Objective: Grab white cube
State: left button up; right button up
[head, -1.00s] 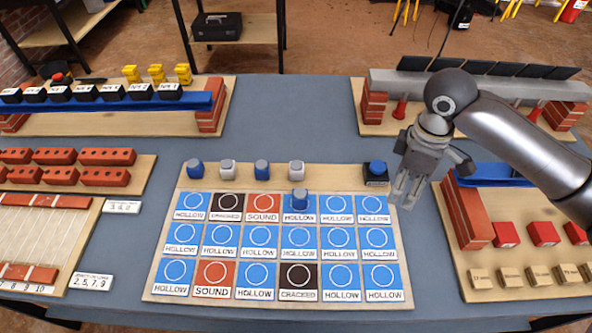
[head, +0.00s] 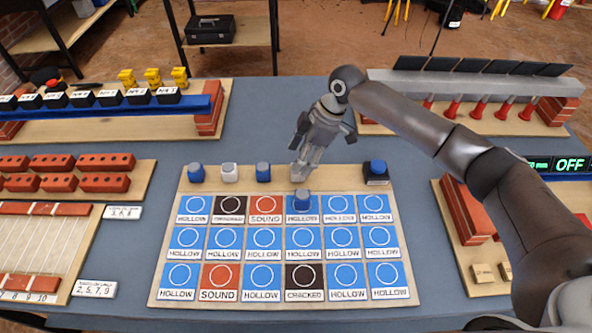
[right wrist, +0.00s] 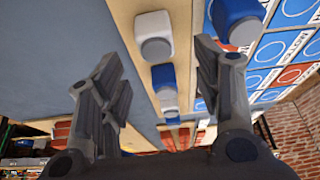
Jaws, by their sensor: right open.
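My right gripper (head: 299,170) is open, over the right part of the wooden strip behind the tile grid. In the right wrist view its spread fingers (right wrist: 158,55) frame a white cube (right wrist: 154,36) with a grey face, which looks apart from them. In the head view the gripper hides that cube. Another white cube (head: 229,172) stands further left on the strip, between a blue cube (head: 196,172) and a second blue cube (head: 263,172). One more blue cube (head: 302,201) stands on a HOLLOW tile, close in front of the gripper. My left gripper is not in view.
The wooden board (head: 337,183) carries rows of blue, red and black labelled tiles. A dark block with a blue top (head: 376,172) stands at its right end. Brick stands and racks surround it. The grey table (head: 275,110) is clear behind the board.

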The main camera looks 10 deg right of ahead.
jog(key=shift+f, duration=0.3)
jog(key=f, duration=0.3)
jog(key=f+p, duration=0.1)
jog(key=shift+w+a+f, duration=0.1)
jog(key=shift+a+f, duration=0.1)
jog(key=shift+a, duration=0.1)
jog(key=shift+a+f, duration=0.15)
jog(key=shift+f, duration=0.1)
jog(key=c, duration=1.1)
jog(key=shift+r, duration=0.15)
jog(key=shift+c, duration=0.2)
